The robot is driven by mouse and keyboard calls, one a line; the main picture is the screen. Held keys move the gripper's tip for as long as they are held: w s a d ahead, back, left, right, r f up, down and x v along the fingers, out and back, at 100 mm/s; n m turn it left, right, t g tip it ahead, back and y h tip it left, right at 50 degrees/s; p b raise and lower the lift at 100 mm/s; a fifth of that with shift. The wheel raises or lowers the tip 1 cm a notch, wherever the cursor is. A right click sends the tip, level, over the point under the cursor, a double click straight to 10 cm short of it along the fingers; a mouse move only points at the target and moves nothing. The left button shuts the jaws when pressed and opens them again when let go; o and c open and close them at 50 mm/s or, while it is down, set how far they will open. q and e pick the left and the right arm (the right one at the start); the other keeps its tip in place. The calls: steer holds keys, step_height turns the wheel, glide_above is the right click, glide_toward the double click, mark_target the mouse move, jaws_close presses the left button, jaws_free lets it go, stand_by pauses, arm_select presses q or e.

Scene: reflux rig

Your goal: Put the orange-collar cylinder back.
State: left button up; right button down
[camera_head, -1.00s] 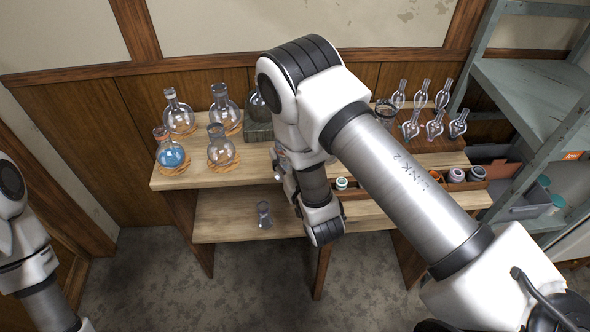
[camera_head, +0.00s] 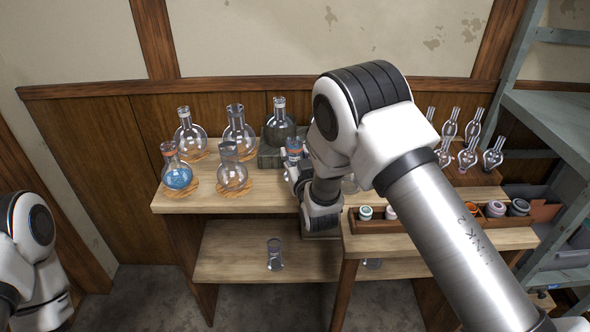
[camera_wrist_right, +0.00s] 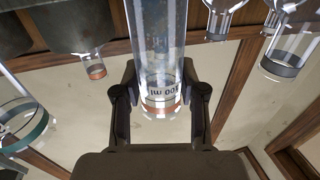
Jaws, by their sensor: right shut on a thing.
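My right gripper (camera_head: 296,170) is shut on a clear glass cylinder (camera_head: 293,148) with an orange collar, at the upper shelf board beside the dark flask. In the right wrist view my gripper (camera_wrist_right: 160,98) has one finger on each side of the cylinder (camera_wrist_right: 158,45), which carries "100 ml" lettering and an orange band. In the head view my arm hides part of the area behind the gripper. I cannot tell whether the cylinder's base touches anything. Another clear cylinder (camera_head: 275,255) stands on the lower shelf. Only links of my left arm show at the left edge.
Round flasks stand on the upper board, one with blue liquid (camera_head: 177,175). A dark flask (camera_head: 279,128) sits on a grey-green block (camera_head: 271,157). Several bulb-shaped glass pieces (camera_head: 467,156) stand at the right, behind a tray of jars (camera_head: 376,226). The lower shelf (camera_head: 225,262) has free room.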

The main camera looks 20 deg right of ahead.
step_height(320, 180, down, 3)
steer(key=shift+f+b, duration=0.2)
steer(key=shift+b, duration=0.6)
steer(key=shift+f, duration=0.15)
steer(key=c, duration=0.7)
jaws_free()
steer(key=shift+o, duration=0.2)
steer(key=shift+s+r, duration=0.2)
steer(key=s, duration=1.1)
steer(key=shift+s+a+b, duration=0.35)
steer(key=shift+b, duration=0.1)
